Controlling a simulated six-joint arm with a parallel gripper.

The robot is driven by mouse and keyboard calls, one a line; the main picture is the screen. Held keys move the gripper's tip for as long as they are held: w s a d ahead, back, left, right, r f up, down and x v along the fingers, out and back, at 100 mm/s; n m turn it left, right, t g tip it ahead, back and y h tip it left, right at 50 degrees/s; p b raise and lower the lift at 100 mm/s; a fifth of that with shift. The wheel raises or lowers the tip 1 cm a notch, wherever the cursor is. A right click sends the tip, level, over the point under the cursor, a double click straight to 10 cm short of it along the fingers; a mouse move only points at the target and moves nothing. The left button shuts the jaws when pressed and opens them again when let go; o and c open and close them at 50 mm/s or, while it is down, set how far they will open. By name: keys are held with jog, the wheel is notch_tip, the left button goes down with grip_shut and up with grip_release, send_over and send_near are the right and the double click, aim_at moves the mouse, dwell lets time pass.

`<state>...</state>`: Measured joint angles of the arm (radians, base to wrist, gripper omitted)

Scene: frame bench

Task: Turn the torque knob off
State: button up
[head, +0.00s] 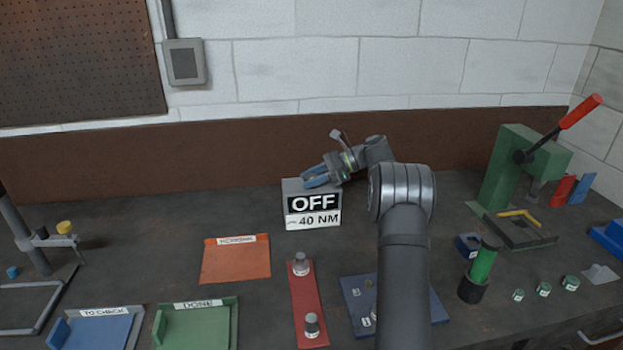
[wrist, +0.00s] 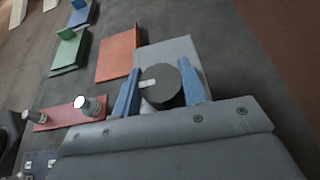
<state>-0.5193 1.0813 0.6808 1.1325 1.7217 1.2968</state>
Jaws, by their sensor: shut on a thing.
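The torque box (head: 313,211) is a grey box near the back of the bench, with a front sign that reads "OFF" above "40 NM". The torque knob (wrist: 163,87) is a dark round disc with a pale mark on its left side, on top of the box, which also shows in the wrist view (wrist: 170,50). My gripper (head: 312,180) is over the top of the box. In the wrist view my gripper (wrist: 160,92) has its blue fingers on either side of the knob, shut on it. In the head view the fingers hide the knob.
An orange mat (head: 236,262) lies left of the box. A red strip (head: 307,325) with grey-topped pieces and a blue board (head: 432,305) lie in front. A green press (head: 507,165) with a red-handled lever stands at the right. Green tray (head: 228,312) is front left.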

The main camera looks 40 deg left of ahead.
dwell(0.6)
jog(key=o, duration=1)
jog(key=v, duration=1.2)
jog(key=shift+w+a, duration=0.1)
jog(key=x, duration=1.2)
